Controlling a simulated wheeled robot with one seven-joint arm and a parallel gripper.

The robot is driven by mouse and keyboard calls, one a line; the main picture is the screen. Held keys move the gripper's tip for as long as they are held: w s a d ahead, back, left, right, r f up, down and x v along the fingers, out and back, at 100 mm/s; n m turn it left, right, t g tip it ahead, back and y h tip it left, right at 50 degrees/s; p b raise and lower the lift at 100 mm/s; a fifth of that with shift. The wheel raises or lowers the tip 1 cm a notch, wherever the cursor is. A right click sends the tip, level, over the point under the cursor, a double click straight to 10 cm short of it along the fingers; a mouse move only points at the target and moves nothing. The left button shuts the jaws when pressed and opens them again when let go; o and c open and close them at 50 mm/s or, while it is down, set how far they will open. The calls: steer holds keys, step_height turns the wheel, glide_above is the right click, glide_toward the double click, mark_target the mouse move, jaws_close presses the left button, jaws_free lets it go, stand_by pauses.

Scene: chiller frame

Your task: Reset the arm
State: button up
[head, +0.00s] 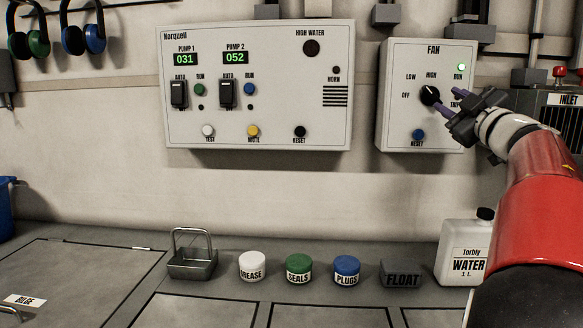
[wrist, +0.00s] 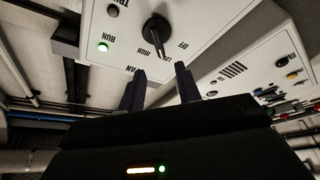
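My gripper (head: 450,120) is in front of the grey fan box (head: 400,130), close to the lower right of its black knob (head: 430,95). In the wrist view my gripper (wrist: 159,70) has its two purple fingers apart, with nothing between them. The knob (wrist: 156,28) lies beyond the fingertips, and a gap shows between them and it. I cannot tell for certain which mark the knob points to. The fan's RUN lamp (head: 460,68) is green. My arm hides part of the fan box's lower right.
The Norquell pump panel (head: 270,125) is on the wall to the left. A metal basket (head: 193,264), grease (head: 252,266), seals (head: 298,269) and plugs (head: 346,270) tubs, a float block (head: 402,273) and a water jug (head: 455,245) stand on the bench below.

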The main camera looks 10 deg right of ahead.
steer(key=s+a+f+m+g, duration=0.3)
steer(key=s+a+f+g, duration=0.2)
steer(key=s+a+f, duration=0.4)
steer(key=s+a+f+m+g, duration=0.3)
steer(key=s+a+f, duration=0.6)
steer(key=f, duration=0.8)
steer(key=s+a+f+m+g, duration=0.3)
steer(key=s+a+f+g, duration=0.4)
steer(key=s+a+f, duration=0.2)
steer(key=shift+s+a+f+m+g, duration=0.1)
steer(key=shift+a+f, duration=0.3)
steer(key=shift+f, duration=0.4)
steer(key=shift+s+a+f+m+g, duration=0.15)
steer(key=shift+a+f, duration=0.2)
steer(key=shift+f, duration=0.4)
steer(key=shift+s+a+f+m+g, duration=0.1)
steer(key=shift+a+f, duration=0.3)
steer(key=shift+f, duration=0.4)
